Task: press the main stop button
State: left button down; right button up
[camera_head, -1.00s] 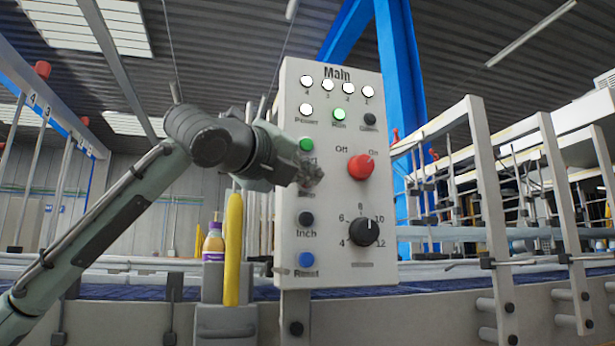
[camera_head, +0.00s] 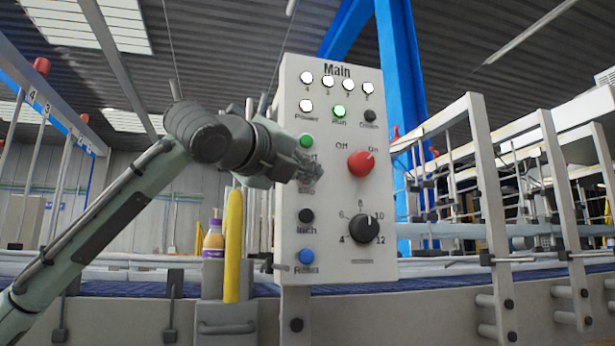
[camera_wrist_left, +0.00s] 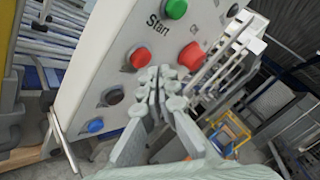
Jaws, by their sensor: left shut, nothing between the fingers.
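The Main control panel (camera_head: 335,240) stands upright ahead of me. In the left wrist view, a red button (camera_wrist_left: 140,57) sits between the green Start button (camera_wrist_left: 176,8) and the black Inch button (camera_wrist_left: 113,96). In the head view my left gripper (camera_head: 312,172) covers that spot, so the red button is hidden there. The left gripper is shut and empty, and its fingertips (camera_wrist_left: 160,84) are in front of the panel, just beside and below the red button in the left wrist view. I cannot tell whether they touch the panel. My right gripper is not in view.
A red Off/On knob (camera_head: 361,164) and a black dial (camera_head: 364,229) are to the right on the panel. A blue Reset button (camera_head: 306,257) is low down. A yellow post (camera_head: 233,245) and a bottle (camera_head: 214,240) stand left of the panel. Conveyor frames (camera_head: 490,190) are to the right.

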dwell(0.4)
pick_arm(q)
jog(key=shift+w+a, duration=0.15)
jog(key=shift+w, duration=0.25)
jog(key=shift+w+a, duration=0.15)
jog(key=shift+w, duration=0.35)
dwell(0.7)
jog(key=shift+s, duration=0.1)
jog(key=shift+s+d, duration=0.3)
jog(key=shift+s, duration=0.5)
jog(key=s, duration=0.1)
jog(key=s+d, duration=0.1)
jog(key=s, duration=0.2)
jog(key=shift+s+d, duration=0.25)
jog(key=shift+s, duration=0.15)
jog(key=shift+f, duration=0.1)
dwell(0.7)
